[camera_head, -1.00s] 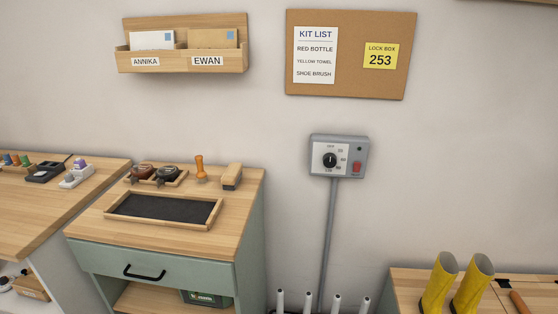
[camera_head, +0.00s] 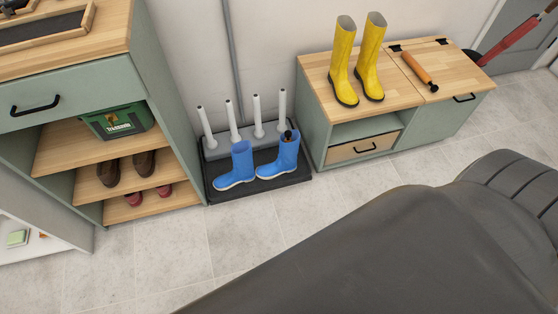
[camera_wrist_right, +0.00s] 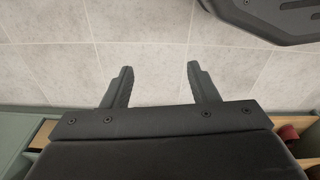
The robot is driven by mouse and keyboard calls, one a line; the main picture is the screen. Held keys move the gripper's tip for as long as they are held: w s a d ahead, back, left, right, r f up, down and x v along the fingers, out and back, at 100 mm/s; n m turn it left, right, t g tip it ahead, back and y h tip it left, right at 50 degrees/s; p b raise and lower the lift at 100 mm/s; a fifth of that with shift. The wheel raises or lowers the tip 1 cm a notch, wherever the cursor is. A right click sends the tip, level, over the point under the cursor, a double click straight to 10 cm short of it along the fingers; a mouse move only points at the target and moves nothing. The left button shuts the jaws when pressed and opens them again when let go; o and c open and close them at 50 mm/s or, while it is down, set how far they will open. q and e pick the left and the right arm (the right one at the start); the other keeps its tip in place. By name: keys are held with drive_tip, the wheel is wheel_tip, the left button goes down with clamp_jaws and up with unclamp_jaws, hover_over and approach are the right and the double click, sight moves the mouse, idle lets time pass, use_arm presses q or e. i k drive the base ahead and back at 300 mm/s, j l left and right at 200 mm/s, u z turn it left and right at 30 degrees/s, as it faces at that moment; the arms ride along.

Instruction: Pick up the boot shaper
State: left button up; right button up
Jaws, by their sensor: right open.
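A dark knob-topped piece (camera_head: 288,136) stands in the top of the right blue boot (camera_head: 279,158) in the head view; it may be the boot shaper, and its lower part is hidden inside the boot. The left blue boot (camera_head: 238,166) stands beside it, with nothing seen in its opening. An orange cylinder with dark ends (camera_head: 420,69) lies on the bench lid; I cannot tell what it is. My right gripper (camera_wrist_right: 160,68) is open and empty over bare floor tiles in the right wrist view. My left gripper is not in view.
The blue boots stand on a black tray (camera_head: 213,193) before a rack with several white posts (camera_head: 257,107). Yellow boots (camera_head: 370,60) stand on the wooden bench (camera_head: 318,70). A shelf cabinet (camera_head: 70,150) is at left. My dark arm covers the lower right. The floor between is clear.

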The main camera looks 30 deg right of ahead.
sight(421, 73)
drive_tip(key=k, duration=0.1)
drive_tip(key=z, duration=1.95)
